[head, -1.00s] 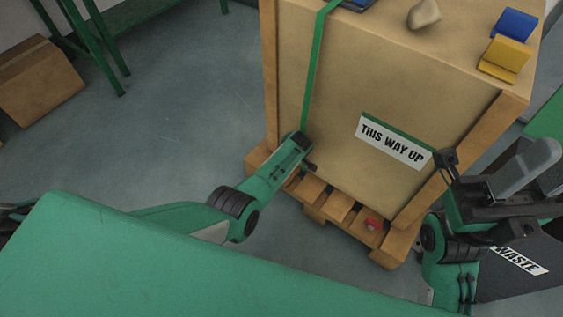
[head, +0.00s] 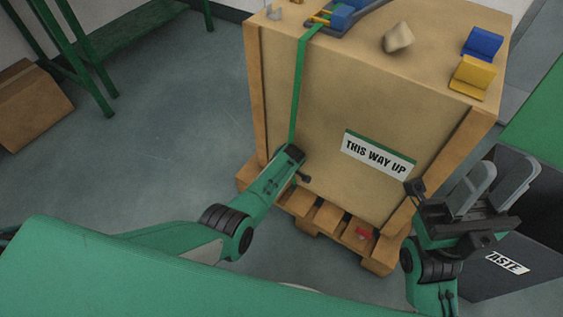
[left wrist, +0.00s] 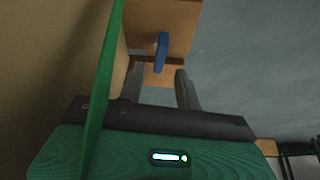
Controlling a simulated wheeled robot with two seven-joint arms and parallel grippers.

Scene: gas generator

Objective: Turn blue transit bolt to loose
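The blue transit bolt (left wrist: 161,52) shows in the left wrist view as a narrow upright blue handle against a wooden part of the pallet. My left gripper (left wrist: 160,84) is open, its two grey fingers apart. The bolt appears beyond the fingertips, roughly in line with the gap; I see no contact. In the head view the left arm reaches the crate's lower left, and its fingers and the blue bolt are hidden there. My right gripper (head: 502,181) is open and empty, to the right of the crate.
The wooden crate (head: 335,115) stands on a pallet (head: 329,217) with a red part (head: 363,233) at its front. A green strap (head: 298,95) runs down the crate and crosses the left wrist view close by. A dark waste bin (head: 490,275) stands at right.

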